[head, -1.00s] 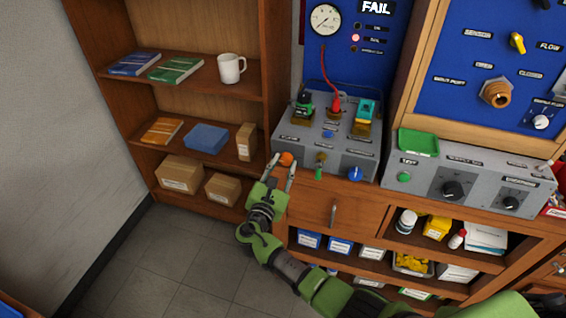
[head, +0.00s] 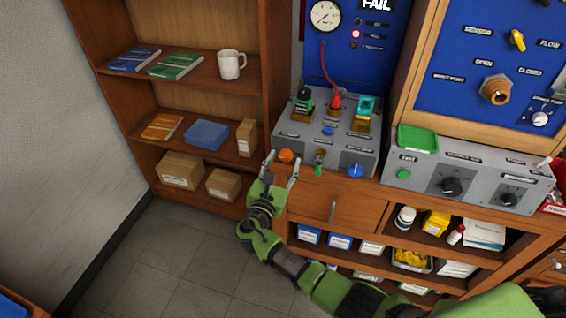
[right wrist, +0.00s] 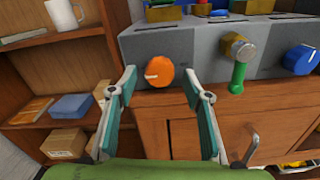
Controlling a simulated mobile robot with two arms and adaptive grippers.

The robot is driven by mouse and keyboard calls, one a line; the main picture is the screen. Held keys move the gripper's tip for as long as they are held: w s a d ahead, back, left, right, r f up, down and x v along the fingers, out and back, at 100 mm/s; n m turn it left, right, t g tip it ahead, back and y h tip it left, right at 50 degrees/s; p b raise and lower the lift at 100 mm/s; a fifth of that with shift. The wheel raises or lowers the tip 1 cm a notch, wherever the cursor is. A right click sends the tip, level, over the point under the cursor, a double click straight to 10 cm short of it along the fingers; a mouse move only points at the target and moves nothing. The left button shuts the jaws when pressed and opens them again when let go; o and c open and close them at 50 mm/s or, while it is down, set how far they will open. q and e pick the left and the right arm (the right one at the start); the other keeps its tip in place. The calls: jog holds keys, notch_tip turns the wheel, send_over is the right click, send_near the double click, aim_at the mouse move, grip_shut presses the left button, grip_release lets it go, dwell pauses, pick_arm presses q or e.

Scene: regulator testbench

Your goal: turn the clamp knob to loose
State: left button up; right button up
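The grey test box (head: 328,140) stands on the wooden cabinet, with an orange knob (head: 286,156) at the left of its front, a brass lever with a green handle (head: 319,163) in the middle and a blue knob (head: 355,171) at the right. The labels are too small to read surely, so I cannot tell which knob is the clamp knob. My right gripper (head: 284,160) is open in front of the orange knob. In the right wrist view the orange knob (right wrist: 160,72) shows between the fingertips (right wrist: 160,80), with a pale pointer mark on its left; no finger visibly touches it. My left gripper is out of view.
The green-handled lever (right wrist: 238,70) is close to the right finger's side. A drawer with a metal handle (head: 332,211) lies below the box. A bookshelf (head: 180,95) stands at the left. A panel reading FAIL (head: 376,5) is behind, with a red light lit.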

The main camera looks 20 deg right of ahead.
jog(key=v, duration=1.2)
dwell(0.3)
jog(key=s+d+f+m+g+y, duration=0.25)
jog(key=s+f, duration=0.25)
jog(key=f, duration=0.6)
jog(key=s+d+f+m+g+y, duration=0.1)
jog(key=s+f+m+g, duration=0.3)
jog(key=f, duration=0.7)
jog(key=s+d+f+g+y, duration=0.2)
jog(key=s+f, duration=0.5)
jog(key=f, duration=0.4)
jog(key=s+d+f+m+g+y, duration=0.1)
jog(key=s+f+m, duration=0.4)
jog(key=s, duration=0.6)
jog(key=s+d+f+m+g+y, duration=0.2)
jog(key=s+f+m, duration=0.4)
jog(key=s, duration=0.5)
jog(key=s+d+f+m+g+y, duration=0.1)
jog(key=s+f+m, duration=0.4)
jog(key=s, duration=0.6)
jog(key=shift+s+d+f+m+g, duration=0.2)
jog(key=shift+d+m+g, duration=0.65)
jog(key=shift+m, duration=0.3)
